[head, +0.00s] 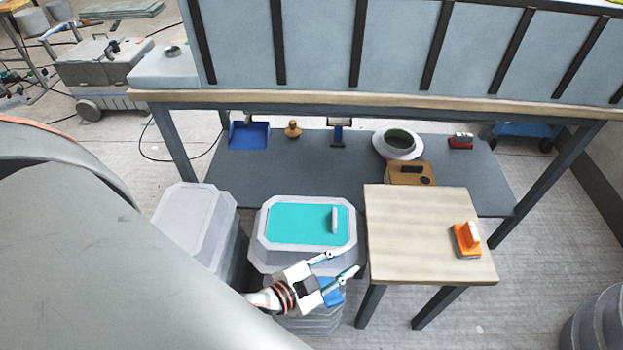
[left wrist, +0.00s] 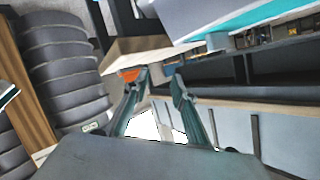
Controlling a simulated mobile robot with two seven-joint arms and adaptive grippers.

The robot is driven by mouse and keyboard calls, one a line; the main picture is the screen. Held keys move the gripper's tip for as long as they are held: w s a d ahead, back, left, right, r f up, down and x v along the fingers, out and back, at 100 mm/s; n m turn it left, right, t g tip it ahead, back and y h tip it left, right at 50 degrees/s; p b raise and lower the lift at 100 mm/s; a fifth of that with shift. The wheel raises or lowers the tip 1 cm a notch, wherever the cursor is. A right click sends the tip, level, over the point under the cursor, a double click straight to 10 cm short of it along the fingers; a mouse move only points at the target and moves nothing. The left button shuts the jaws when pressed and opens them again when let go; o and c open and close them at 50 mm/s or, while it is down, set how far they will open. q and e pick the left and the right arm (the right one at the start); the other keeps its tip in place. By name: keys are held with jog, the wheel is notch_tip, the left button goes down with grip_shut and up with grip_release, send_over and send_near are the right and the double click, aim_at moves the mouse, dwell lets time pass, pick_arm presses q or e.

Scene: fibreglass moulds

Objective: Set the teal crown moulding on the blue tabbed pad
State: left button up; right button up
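A flat teal panel (head: 285,224) lies on the lid of a grey bin, with a small pale upright piece (head: 334,219) on its right part. I cannot tell whether either is the crown moulding. A blue piece (head: 332,294) shows just below my left gripper (head: 342,262), partly hidden by it; I cannot tell whether it is the tabbed pad. The left gripper is open and empty, in front of the bin's right front corner. Its spread fingers also show in the left wrist view (left wrist: 157,78), with nothing between them. My right gripper is not in view.
A small wooden table (head: 415,235) stands right of the bin, with an orange block (head: 466,240) on it. Another grey bin (head: 195,215) stands left. A low dark shelf (head: 285,170) behind holds a blue dustpan (head: 249,134), a white ring-shaped item (head: 398,144) and a wooden box (head: 409,174).

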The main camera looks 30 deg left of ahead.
pick_arm(q)
jog(key=s+a+f+n+g+y, duration=0.2)
jog(key=s+a+f+n+g, duration=0.1)
jog(key=s+f, duration=0.4)
jog(key=shift+s+a+f+n, duration=0.2)
jog(key=shift+s+a+n, duration=0.25)
jog(key=shift+a+n, duration=0.55)
jog(key=shift+s+d+r+p, duration=0.1)
jog(key=shift+d+r+p, duration=0.1)
jog(key=shift+r+p, duration=0.9)
jog(key=shift+s+d+r+p, duration=0.1)
jog(key=shift+d+r+p, duration=0.1)
jog(key=shift+r+p, duration=0.8)
jog(key=shift+f, duration=0.25)
